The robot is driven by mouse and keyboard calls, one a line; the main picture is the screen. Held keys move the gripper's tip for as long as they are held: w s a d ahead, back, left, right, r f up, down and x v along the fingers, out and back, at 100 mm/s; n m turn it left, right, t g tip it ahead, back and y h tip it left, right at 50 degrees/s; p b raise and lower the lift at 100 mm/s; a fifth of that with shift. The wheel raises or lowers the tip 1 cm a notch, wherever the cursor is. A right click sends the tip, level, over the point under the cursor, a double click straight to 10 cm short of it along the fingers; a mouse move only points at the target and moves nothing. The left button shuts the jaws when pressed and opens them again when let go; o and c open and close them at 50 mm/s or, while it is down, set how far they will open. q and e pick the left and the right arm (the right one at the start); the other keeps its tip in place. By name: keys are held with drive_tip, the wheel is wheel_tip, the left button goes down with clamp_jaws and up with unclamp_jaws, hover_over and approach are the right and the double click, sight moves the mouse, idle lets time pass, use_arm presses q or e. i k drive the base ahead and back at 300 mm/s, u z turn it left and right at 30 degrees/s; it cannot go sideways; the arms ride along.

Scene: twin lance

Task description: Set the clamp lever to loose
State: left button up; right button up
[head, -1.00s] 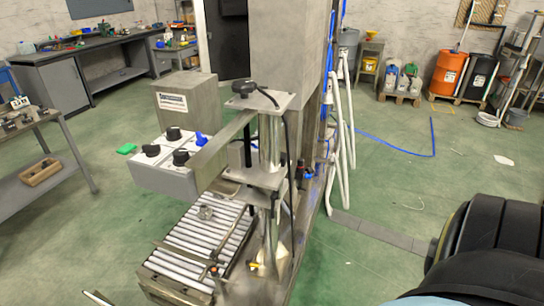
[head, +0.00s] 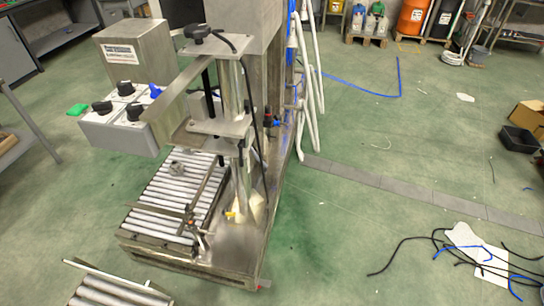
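The filling machine (head: 237,125) stands at centre left, with a metal column, a post and a roller conveyor. A black handle (head: 200,33) sits on its top bracket. A small yellow piece (head: 231,214) shows low by the post's foot, and a thin bar with a small dark fitting (head: 189,212) lies across the conveyor. I cannot tell which of these is the clamp lever, or its setting. Neither gripper is in view.
A control box (head: 122,122) with black knobs and a blue switch juts out left of the post. The roller conveyor (head: 172,200) is below. Loose cables (head: 430,240) lie on the floor at lower right. Green floor right of the machine is mostly clear.

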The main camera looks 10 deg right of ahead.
sight(241, 157)
drive_tip(key=k, duration=0.65)
drive_tip(key=u, duration=0.3)
drive_tip(key=i, duration=1.2)
drive_tip(key=u, duration=0.65)
